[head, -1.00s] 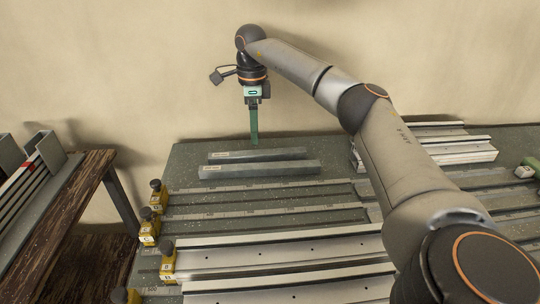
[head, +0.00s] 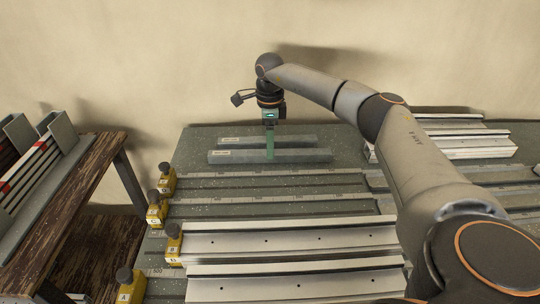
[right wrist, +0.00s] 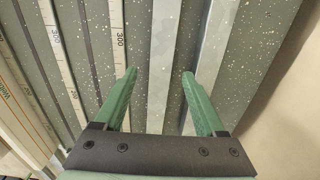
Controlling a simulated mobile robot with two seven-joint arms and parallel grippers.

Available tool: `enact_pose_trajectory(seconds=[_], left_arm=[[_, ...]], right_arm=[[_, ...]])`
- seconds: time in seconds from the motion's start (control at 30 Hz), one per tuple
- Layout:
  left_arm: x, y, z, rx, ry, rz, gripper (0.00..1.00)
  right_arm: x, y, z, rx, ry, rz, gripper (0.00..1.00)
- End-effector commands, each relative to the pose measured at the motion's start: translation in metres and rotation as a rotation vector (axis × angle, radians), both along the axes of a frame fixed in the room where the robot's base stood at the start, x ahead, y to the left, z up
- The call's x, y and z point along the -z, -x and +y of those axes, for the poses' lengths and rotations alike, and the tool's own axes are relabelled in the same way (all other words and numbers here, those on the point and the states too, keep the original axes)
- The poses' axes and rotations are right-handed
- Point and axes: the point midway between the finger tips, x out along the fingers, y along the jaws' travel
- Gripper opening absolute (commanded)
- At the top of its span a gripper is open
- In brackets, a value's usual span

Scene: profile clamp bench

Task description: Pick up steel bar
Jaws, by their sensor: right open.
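Two grey steel bars lie side by side near the back of the bench: a nearer bar (head: 308,155) and a farther bar (head: 298,140). My right gripper (head: 270,154) points down over their middle, its green fingers hiding part of both. In the right wrist view its open fingers (right wrist: 159,74) stand on either side of the nearer bar (right wrist: 164,50), with nothing gripped. The farther bar (right wrist: 215,40) runs past the right fingertip. I cannot tell how far the tips are above the bench or whether they touch a bar. My left gripper is out of view.
Long rails with scales and yellow stop blocks (head: 157,212) lie in front of the bars. Pale profiles (head: 300,240) lie nearest me, and more profiles (head: 460,140) lie at the back right. A wooden side table (head: 95,165) with a rack stands at left. The wall is close behind.

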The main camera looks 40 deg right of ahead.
Motion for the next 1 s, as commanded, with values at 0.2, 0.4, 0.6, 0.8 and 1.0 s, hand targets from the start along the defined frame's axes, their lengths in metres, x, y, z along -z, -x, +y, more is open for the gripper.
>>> enact_pose_trajectory(seconds=[0.2,0.4,0.6,0.8,1.0], left_arm=[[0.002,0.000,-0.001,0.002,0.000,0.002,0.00],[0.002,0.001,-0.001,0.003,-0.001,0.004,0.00],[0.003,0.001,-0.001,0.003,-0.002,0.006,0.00],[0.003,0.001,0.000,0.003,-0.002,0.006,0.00],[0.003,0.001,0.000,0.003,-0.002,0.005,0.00]], right_arm=[[0.023,0.001,-0.001,0.001,0.001,0.001,0.72],[0.024,0.001,-0.001,0.001,0.000,0.000,0.72],[0.023,0.000,-0.001,0.001,0.000,0.000,0.53],[0.023,0.000,0.000,0.001,0.000,0.000,0.31],[0.023,0.000,0.000,0.001,0.000,0.000,0.08]])
